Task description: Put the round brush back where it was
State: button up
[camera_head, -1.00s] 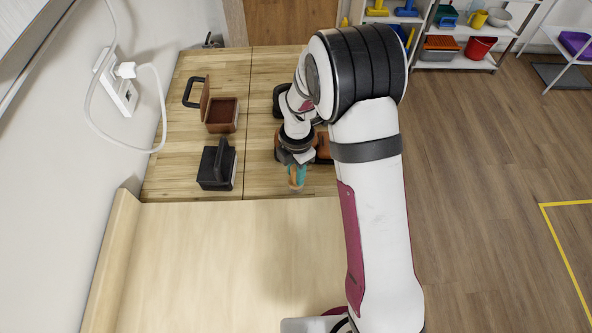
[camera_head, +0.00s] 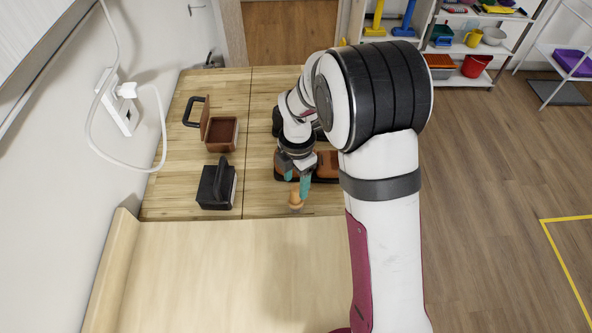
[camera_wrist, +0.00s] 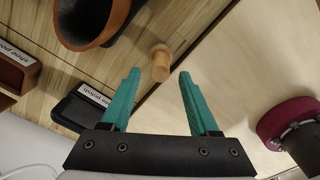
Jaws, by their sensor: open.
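The round brush (camera_head: 296,199) shows as a small light-brown wooden knob on the wooden table, near the seam with the paler front surface. It also shows in the wrist view (camera_wrist: 160,62), just beyond and between the fingertips. My gripper (camera_head: 297,183) has teal fingers pointing down, directly over the brush. In the wrist view my gripper (camera_wrist: 160,76) is open, with a clear gap between the fingers and nothing held. The brush's bristles cannot be made out.
A black box with a handle (camera_head: 217,187) and an open brown box (camera_head: 221,134) stand to the left. The pale front surface (camera_head: 220,270) is clear. A wall with a white cable is at the left.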

notch_tip(320, 180, up, 7)
jog(key=shift+d+r, duration=0.1)
jog(key=s+d+r+m, duration=0.2)
jog(key=s+r+m, duration=0.2)
jog(key=s+m, duration=0.35)
jog(key=s+d+r+m, duration=0.2)
jog(key=s+r+m, duration=0.2)
jog(key=s+m, duration=0.3)
jog(key=s+m+y, duration=0.1)
jog(key=s+m, duration=1)
jog(key=m, duration=0.4)
jog(key=shift+d+f+m+y, duration=0.25)
jog(key=shift+f+m+y, duration=0.05)
jog(key=shift+m, duration=0.05)
